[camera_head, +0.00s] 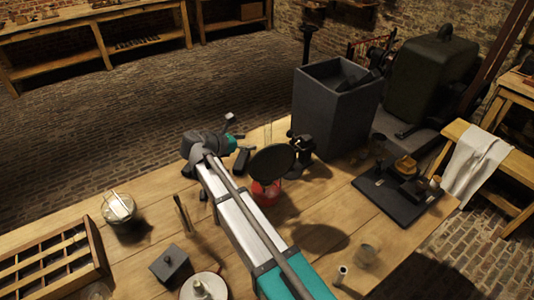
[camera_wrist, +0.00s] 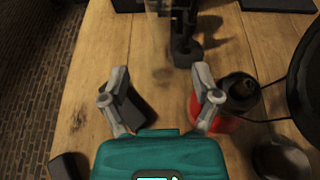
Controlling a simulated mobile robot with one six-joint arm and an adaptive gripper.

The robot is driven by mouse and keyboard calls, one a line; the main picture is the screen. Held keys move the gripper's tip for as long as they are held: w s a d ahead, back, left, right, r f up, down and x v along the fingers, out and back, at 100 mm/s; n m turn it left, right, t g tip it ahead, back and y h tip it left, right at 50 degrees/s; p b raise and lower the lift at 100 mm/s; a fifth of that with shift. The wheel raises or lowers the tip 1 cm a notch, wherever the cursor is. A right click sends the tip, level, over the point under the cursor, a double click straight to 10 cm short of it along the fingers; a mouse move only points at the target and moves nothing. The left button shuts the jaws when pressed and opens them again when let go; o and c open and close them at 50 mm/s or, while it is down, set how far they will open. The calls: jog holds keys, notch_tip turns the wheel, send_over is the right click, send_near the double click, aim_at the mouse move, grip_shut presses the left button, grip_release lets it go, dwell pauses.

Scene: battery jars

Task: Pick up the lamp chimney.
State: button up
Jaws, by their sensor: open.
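A faint, clear upright glass tube, which looks like the lamp chimney (camera_head: 268,131), stands near the table's far edge in the head view. It is hard to make out in the wrist view, where only a faint see-through shape (camera_wrist: 161,62) shows ahead of the fingers. My gripper (camera_wrist: 158,88) is open, with nothing seen held between its fingers. In the head view my gripper (camera_head: 241,143) is just left of the glass, apparently apart from it. The tube's base and exact outline are unclear.
A red lamp (camera_wrist: 214,117) with a black disc (camera_head: 272,163) is close by the right finger. A dark block (camera_wrist: 133,106) lies by the left finger. A black stand (camera_wrist: 184,40) is just beyond. A large grey bin (camera_head: 333,115) stands farther right.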

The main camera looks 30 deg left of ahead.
aim_at(268, 141)
jog(key=shift+b+x, duration=0.6)
jog(key=shift+x, duration=1.5)
jog(key=shift+f+b+x, duration=0.1)
jog(key=shift+b+x, duration=0.5)
jog(key=shift+x, duration=0.7)
jog(key=shift+f+b+x, duration=0.15)
jog(key=shift+b+x, duration=0.4)
jog(key=shift+x, duration=0.8)
jog(key=shift+s+r, duration=0.1)
grip_shut()
